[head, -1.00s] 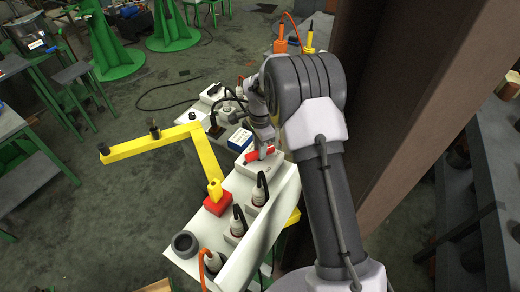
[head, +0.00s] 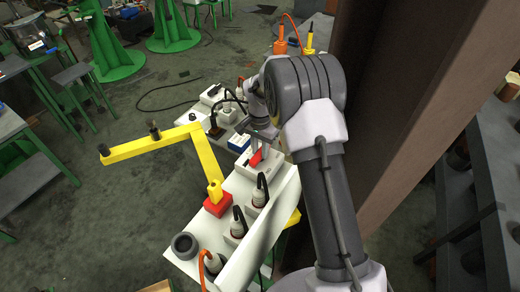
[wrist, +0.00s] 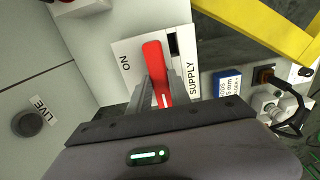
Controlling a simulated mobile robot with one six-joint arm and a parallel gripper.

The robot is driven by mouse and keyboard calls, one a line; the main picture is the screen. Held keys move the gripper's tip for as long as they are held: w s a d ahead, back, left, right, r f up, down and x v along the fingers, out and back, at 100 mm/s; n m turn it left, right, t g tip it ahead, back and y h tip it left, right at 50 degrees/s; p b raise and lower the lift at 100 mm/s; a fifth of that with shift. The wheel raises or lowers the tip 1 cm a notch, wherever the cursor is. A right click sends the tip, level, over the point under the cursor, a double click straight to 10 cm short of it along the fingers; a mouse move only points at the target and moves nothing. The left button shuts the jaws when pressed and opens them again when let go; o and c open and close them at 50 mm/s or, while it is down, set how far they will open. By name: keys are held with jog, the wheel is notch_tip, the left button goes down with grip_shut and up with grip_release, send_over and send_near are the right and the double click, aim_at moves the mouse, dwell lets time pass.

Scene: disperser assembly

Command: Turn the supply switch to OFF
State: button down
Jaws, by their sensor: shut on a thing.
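The supply switch is a white box (wrist: 129,42) marked ON and SUPPLY, with a red handle (wrist: 153,58) on its face. No OFF mark is visible. In the wrist view the handle's free end points up the picture, between the ON mark and a small dark patch. My gripper (wrist: 161,92) is shut on the handle, a finger on each side. In the head view the red handle (head: 256,158) shows on the white box (head: 270,163), below my gripper (head: 259,146), partly covered by it.
A yellow arm (head: 150,147) on a red base (head: 217,205) stands left of the switch. A blue box (wrist: 227,85) and a socket (wrist: 270,102) are close by. A brown column (head: 395,130) stands right.

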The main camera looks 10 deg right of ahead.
aim_at(260, 152)
dwell(0.4)
jog(key=c, duration=1.2)
grip_release()
notch_tip(260, 152, up, 17)
jog(key=p, duration=0.2)
jog(key=shift+r+p, duration=0.2)
jog(key=shift+p, duration=0.2)
